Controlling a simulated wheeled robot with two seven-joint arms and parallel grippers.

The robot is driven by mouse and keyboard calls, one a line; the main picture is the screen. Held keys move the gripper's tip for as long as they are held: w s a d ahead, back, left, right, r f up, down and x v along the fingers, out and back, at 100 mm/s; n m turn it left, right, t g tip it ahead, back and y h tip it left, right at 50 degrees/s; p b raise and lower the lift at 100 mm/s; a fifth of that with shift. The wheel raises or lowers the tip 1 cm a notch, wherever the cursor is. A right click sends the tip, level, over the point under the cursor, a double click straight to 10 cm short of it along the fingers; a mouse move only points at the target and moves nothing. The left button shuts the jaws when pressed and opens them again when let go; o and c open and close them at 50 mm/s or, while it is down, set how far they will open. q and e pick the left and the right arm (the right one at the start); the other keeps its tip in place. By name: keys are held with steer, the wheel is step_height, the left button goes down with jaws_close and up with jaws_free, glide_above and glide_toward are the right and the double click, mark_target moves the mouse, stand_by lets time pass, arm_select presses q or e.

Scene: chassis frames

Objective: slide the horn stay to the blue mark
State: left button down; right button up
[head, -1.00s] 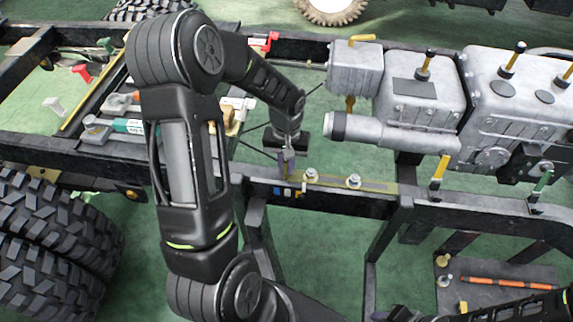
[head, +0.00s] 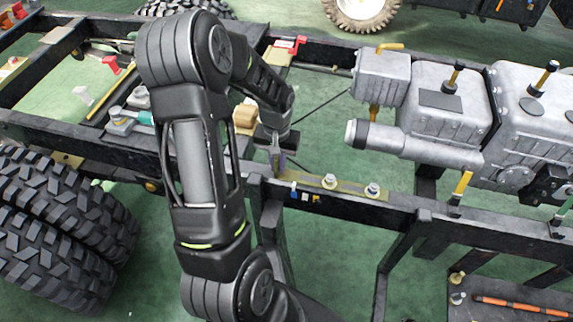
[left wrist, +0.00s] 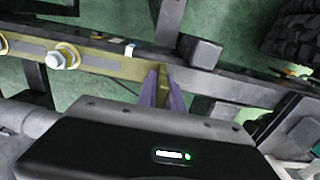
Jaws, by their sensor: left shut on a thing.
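The horn stay (head: 350,186) is a flat olive-yellow strip lying along the top of the near dark rail, with two bolts with pale washers through it. My left gripper (head: 277,163) is shut on the upright tab at the stay's left end. In the left wrist view the purple-padded fingers (left wrist: 162,90) close on the yellow tab, and the slotted strip (left wrist: 100,64) runs off to the left. Small blue (head: 294,194), white and yellow marks sit on the rail's side, just right of and below the fingers. My right gripper is not in view.
A grey engine and gearbox (head: 435,105) stand behind and right of the stay. A tan block (head: 245,116) is close behind the left gripper. Large tyres (head: 60,225) are at the left. An orange-red bar (head: 520,304) lies at the lower right.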

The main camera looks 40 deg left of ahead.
arm_select(q)
steer(key=shift+w+d, duration=0.1)
steer(key=c, duration=1.5)
jaws_free()
step_height(320, 180, up, 8)
steer(key=shift+f, duration=0.1)
